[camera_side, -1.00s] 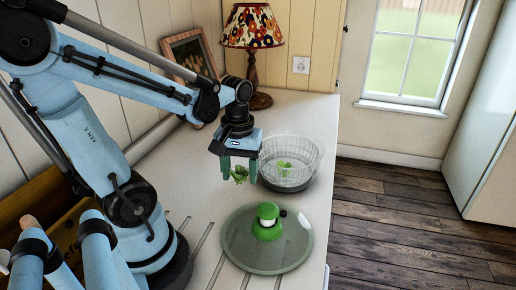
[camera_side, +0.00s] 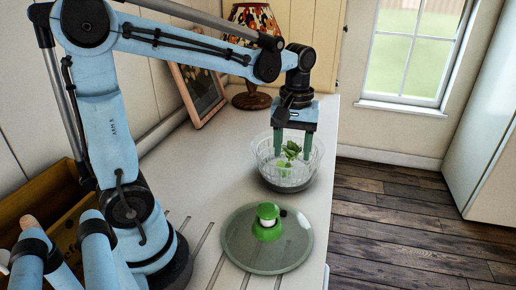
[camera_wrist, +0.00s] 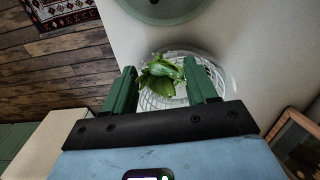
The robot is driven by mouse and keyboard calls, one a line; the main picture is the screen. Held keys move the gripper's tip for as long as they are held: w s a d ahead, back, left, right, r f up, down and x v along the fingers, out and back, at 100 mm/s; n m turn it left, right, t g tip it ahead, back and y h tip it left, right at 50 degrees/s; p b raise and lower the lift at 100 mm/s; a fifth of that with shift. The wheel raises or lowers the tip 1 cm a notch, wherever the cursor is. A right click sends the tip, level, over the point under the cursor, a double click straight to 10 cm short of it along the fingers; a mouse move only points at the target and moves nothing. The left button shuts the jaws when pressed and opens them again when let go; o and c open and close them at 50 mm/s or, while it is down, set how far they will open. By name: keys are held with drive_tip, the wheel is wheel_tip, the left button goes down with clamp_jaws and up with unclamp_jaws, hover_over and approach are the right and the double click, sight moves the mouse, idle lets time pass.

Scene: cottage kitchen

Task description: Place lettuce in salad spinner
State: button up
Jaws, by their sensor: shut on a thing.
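The salad spinner (camera_side: 313,169) is a clear bowl with a white slatted basket, standing on the counter. It also shows in the wrist view (camera_wrist: 152,103). My gripper (camera_side: 293,154) is over the basket, fingers pointing down with their tips at about the bowl's rim. It is shut on a green leafy lettuce piece (camera_side: 292,148), seen between the fingers in the wrist view (camera_wrist: 162,72). A lighter green piece (camera_side: 284,168) shows lower, inside the basket. Whether the held lettuce touches it, I cannot tell. The spinner lid (camera_side: 240,255), clear with a green knob, lies on the counter nearer the side camera.
A lamp (camera_side: 252,90) with a flowered shade and a picture frame (camera_side: 199,90) stand at the back of the counter (camera_side: 190,165). A wooden box (camera_side: 50,205) is at the left. The counter's right edge runs close to the spinner and lid.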

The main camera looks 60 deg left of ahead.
drive_tip(key=w, duration=0.5)
drive_tip(key=shift+a+f, duration=0.1)
drive_tip(key=shift+f, duration=0.05)
drive_tip(key=w+a+f, duration=0.1)
drive_tip(key=a+f, duration=0.1)
drive_tip(key=a, duration=0.1)
drive_tip(key=a+f, duration=0.2)
drive_tip(key=a, duration=0.2)
drive_tip(key=w+a+f, duration=0.1)
drive_tip(key=a+f, duration=0.2)
drive_tip(key=a, duration=0.1)
drive_tip(key=shift+w+a, duration=0.25)
drive_tip(key=shift+w, duration=0.05)
drive_tip(key=shift+f, duration=2.05)
drive_tip(key=shift+f, duration=0.15)
drive_tip(key=o, duration=0.7)
drive_tip(key=shift+c, duration=0.2)
